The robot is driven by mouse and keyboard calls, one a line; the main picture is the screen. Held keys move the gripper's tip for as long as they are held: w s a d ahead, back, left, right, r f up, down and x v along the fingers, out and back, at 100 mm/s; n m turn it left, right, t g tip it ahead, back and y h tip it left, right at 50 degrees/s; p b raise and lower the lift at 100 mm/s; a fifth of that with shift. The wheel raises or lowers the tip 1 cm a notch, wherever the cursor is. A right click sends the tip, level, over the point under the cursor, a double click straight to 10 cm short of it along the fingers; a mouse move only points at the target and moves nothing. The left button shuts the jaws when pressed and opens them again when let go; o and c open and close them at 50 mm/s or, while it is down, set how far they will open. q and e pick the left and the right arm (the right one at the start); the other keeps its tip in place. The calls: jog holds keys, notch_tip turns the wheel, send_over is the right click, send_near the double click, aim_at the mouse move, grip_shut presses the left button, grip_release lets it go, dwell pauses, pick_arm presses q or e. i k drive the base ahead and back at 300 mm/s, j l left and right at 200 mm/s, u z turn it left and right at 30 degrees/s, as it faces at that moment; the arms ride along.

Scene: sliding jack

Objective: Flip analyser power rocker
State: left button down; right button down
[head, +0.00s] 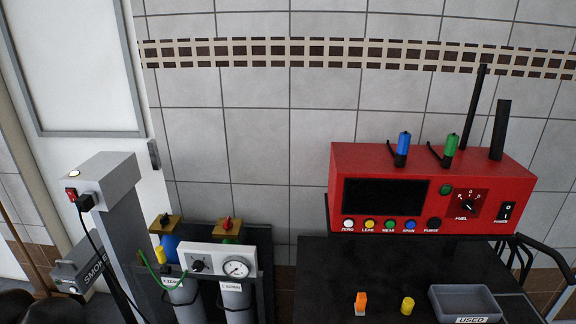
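The analyser (320,190) is a red box on a black cart against the tiled wall, right of centre in the head view. Its power rocker (507,211) is a small black switch with white O and I marks at the right end of the front panel, above a POWER label. I cannot tell which side is pressed. The analyser's screen (385,197) is dark. A fuel knob (468,206) sits left of the rocker. Neither of my grippers is in view.
The black cart top (330,262) holds an orange piece (361,302), a yellow piece (407,305) and a grey USED tray (440,296). Blue (403,145) and green (450,146) fittings stand on the analyser. Gas cylinders and a grey column (125,225) stand left.

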aim_at(506, 211)
jog(key=z, duration=1.25)
